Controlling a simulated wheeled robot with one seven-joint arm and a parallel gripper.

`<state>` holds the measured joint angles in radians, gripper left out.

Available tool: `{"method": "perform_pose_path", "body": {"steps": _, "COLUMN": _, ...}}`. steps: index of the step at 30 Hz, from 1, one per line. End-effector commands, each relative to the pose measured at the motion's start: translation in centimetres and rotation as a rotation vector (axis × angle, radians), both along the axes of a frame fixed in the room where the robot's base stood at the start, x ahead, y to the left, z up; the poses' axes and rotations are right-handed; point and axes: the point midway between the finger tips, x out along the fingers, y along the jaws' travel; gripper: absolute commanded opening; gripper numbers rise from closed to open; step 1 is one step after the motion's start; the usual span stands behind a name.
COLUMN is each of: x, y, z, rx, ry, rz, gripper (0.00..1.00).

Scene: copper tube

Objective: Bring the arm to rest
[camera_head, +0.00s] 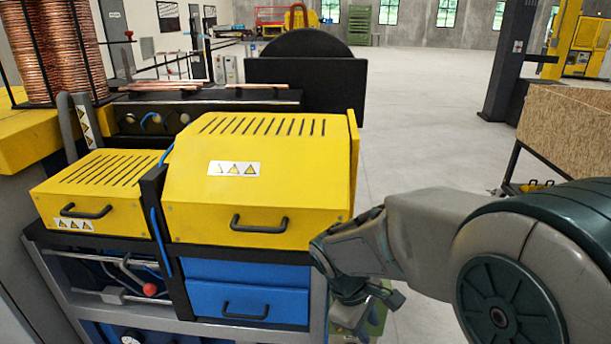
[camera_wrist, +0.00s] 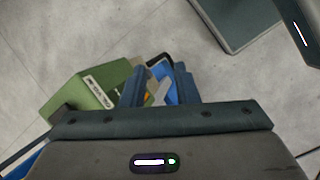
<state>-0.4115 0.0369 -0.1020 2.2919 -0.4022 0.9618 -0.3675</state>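My arm (camera_head: 410,230) reaches in from the right, with its wrist beside the right end of the yellow and blue machine. My gripper (camera_head: 365,308) hangs downward there, partly hidden by the wrist. In the wrist view my gripper (camera_wrist: 159,78) has its two fingers apart with a gap between them, and nothing is held in it. Below it lie a green box (camera_wrist: 78,103) and blue items, seen partly through the gap. Copper tubes (camera_head: 160,86) lie on top of the black section behind the yellow covers.
The machine's large yellow cover (camera_head: 270,185) and blue drawer (camera_head: 250,300) stand close to my wrist on the left. Copper coils (camera_head: 45,50) stand at the far left. A wooden-sided bin (camera_head: 575,130) stands at the right. The grey floor (camera_head: 420,120) between is clear.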

Motion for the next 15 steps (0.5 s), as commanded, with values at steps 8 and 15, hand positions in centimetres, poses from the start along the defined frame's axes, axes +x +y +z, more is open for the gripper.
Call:
{"method": "perform_pose_path", "body": {"steps": 8, "x": -4.5, "y": -2.5, "z": 8.4, "rx": 0.240, "ry": -0.217, "rz": -0.494, "gripper": 0.27}}
{"method": "perform_pose_path", "body": {"steps": 15, "x": -7.4, "y": -3.1, "z": 12.4, "rx": 0.390, "ry": -0.355, "rz": -0.807, "gripper": 0.27}}
